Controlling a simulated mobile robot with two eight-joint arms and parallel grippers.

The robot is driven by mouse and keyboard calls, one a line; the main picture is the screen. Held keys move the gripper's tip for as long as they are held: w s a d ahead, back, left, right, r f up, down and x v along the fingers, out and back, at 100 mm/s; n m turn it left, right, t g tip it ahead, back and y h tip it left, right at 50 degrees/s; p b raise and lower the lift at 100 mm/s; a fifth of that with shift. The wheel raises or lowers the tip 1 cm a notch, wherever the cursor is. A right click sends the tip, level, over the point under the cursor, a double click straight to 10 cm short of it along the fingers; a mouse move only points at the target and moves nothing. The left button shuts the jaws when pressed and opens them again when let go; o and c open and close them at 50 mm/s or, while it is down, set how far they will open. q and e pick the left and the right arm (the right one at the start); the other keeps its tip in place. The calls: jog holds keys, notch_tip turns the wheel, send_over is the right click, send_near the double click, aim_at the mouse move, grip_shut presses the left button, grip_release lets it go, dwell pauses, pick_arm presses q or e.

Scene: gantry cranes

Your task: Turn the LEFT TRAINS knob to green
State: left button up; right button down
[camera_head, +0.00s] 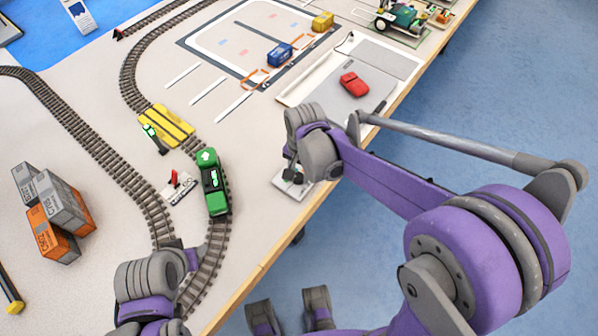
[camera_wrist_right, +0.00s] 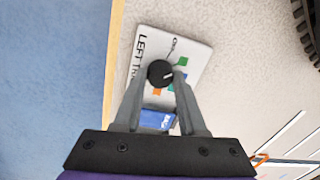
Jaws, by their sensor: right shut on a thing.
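The LEFT TRAINS panel (camera_wrist_right: 145,58) is a pale plate with black lettering, lying at the table's edge. My right gripper (camera_wrist_right: 160,76) is shut on the knob, one finger on each side. My left gripper (camera_head: 188,262) is low in the head view, its fingertips unclear.
A green locomotive (camera_head: 214,190) stands on the curved track left of the panel. A small plate with a red lever (camera_head: 180,184) lies beside the track. Stacked containers (camera_head: 55,215) stand further left. A red car (camera_head: 354,84) sits in a tray beyond my right wrist.

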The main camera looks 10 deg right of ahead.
aim_at(301, 178)
jog(key=shift+c, duration=2.3)
grip_release()
jog(key=shift+r, duration=0.1)
pick_arm(q)
jog(key=shift+w+r+p, duration=0.1)
jog(key=shift+r+p, duration=0.55)
pick_arm(e)
notch_tip(301, 178, up, 11)
jog(key=shift+s+d, duration=0.2)
jog(key=shift+d, duration=0.05)
